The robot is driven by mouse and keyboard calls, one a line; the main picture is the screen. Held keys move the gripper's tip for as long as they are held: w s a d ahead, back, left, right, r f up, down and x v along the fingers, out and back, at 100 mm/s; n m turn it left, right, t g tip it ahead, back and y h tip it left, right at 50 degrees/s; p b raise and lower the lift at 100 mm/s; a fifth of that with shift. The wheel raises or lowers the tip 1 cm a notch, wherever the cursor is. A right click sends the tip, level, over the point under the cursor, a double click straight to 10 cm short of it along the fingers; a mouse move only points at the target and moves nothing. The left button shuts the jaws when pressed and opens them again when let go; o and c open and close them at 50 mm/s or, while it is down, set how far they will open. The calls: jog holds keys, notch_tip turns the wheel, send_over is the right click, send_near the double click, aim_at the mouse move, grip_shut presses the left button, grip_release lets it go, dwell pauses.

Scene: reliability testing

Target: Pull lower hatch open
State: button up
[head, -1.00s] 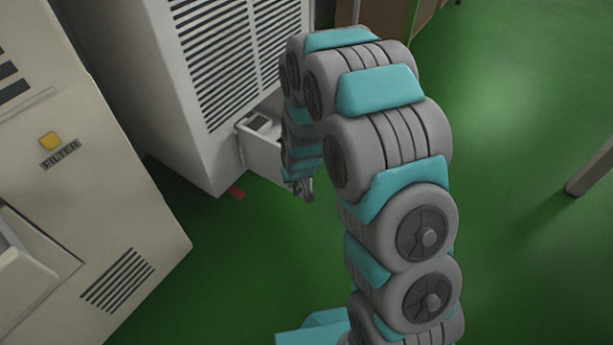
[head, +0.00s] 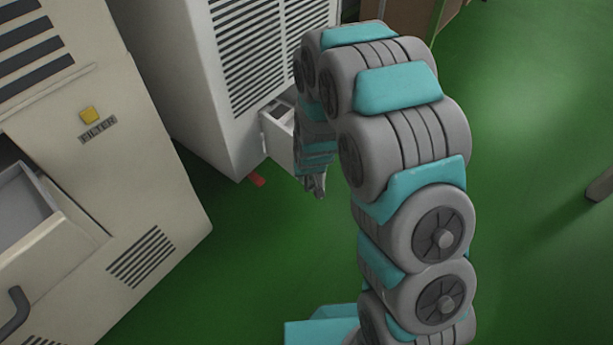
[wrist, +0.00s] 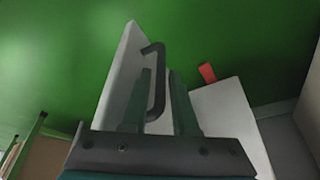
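The lower hatch (head: 281,146) is a white, drawer-like front at the base of the white cabinet (head: 178,75). It stands out from the cabinet, with dark openings on its top. In the wrist view its white panel (wrist: 119,82) carries a dark bar handle (wrist: 158,75). My gripper (wrist: 161,82) has its two dark fingers apart, with the handle bar between them in the picture. I cannot tell whether either finger touches it. In the head view my gripper (head: 318,186) is at the hatch's front, partly hidden by my arm.
A beige cabinet (head: 150,185) with a FILTER label and an open drawer (head: 45,225) with a dark handle stands at left. A red piece (head: 257,180) lies by the white cabinet's base. Green floor (head: 530,130) is open at right. A brown box (head: 405,14) stands behind.

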jog(key=shift+o, duration=1.1)
jog(key=shift+r, duration=0.1)
jog(key=v, duration=0.7)
jog(key=shift+r, duration=0.25)
jog(key=shift+s, duration=0.15)
jog(key=s+d+r+g+p, duration=0.3)
jog(key=s+d+r+p, duration=0.1)
jog(key=s+r, duration=0.9)
jog(key=s+d+r+m+g+p, duration=0.1)
jog(key=s+d+r+g+p, duration=0.2)
jog(key=s+r, duration=1.1)
jog(key=s+d+p, duration=0.1)
jog(key=s+d, duration=0.2)
jog(key=s, duration=0.4)
jog(key=shift+d+h, duration=0.15)
jog(key=shift+h, duration=0.15)
